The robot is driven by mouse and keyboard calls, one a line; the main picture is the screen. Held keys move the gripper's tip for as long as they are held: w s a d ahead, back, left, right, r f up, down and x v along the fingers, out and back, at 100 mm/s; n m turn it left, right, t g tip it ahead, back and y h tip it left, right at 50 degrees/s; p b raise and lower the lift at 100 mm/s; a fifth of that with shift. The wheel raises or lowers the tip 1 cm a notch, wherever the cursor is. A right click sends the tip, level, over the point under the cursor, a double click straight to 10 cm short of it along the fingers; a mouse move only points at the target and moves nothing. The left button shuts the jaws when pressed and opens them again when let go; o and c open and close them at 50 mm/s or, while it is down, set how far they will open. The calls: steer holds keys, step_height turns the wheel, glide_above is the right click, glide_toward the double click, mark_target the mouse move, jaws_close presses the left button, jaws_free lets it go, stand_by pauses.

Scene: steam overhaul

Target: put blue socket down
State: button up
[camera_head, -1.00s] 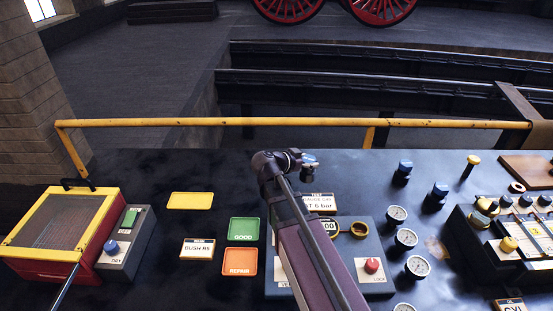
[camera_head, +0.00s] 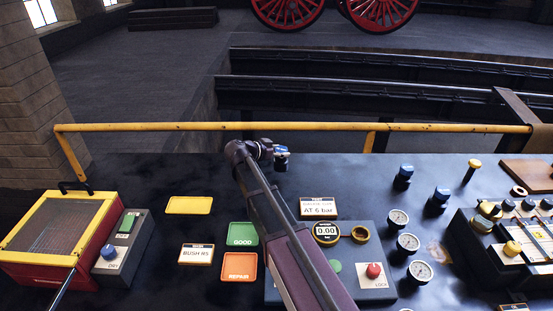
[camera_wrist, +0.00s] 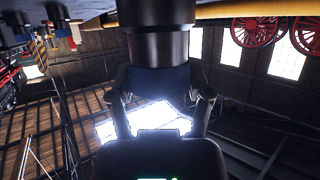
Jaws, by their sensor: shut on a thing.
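My gripper (camera_head: 279,154) is above the bench, left of the gauge card, and shut on a blue socket (camera_head: 281,149). In the wrist view my gripper (camera_wrist: 160,95) has one finger on each side of the socket (camera_wrist: 158,45), which shows as a dark cylinder with a dark blue band between the fingers. The socket is clear of the bench top. Two similar blue-topped pieces, one at the back (camera_head: 403,172) and one nearer (camera_head: 439,197), stand on the bench to the right.
A yellow tray (camera_head: 189,205), green GOOD tray (camera_head: 242,234) and orange REPAIR tray (camera_head: 239,267) lie left of my arm. A grey test panel (camera_head: 350,265) has a 0.00 display and brass ring. Several dial gauges (camera_head: 408,243) stand right. A yellow rail (camera_head: 300,126) runs behind.

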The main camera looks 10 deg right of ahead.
mark_target(278, 158)
steer(key=shift+w, duration=0.1)
steer(key=shift+w+a, duration=0.15)
steer(key=shift+w, duration=0.1)
steer(key=shift+w+a+f+b, duration=0.2)
steer(key=shift+w+f+b, duration=0.05)
steer(key=shift+f+b, duration=1.55)
steer(key=shift+b, duration=0.05)
steer(key=shift+f, duration=0.15)
steer(key=o, duration=1.3)
steer(key=shift+o, duration=0.2)
steer(key=shift+r, duration=0.2)
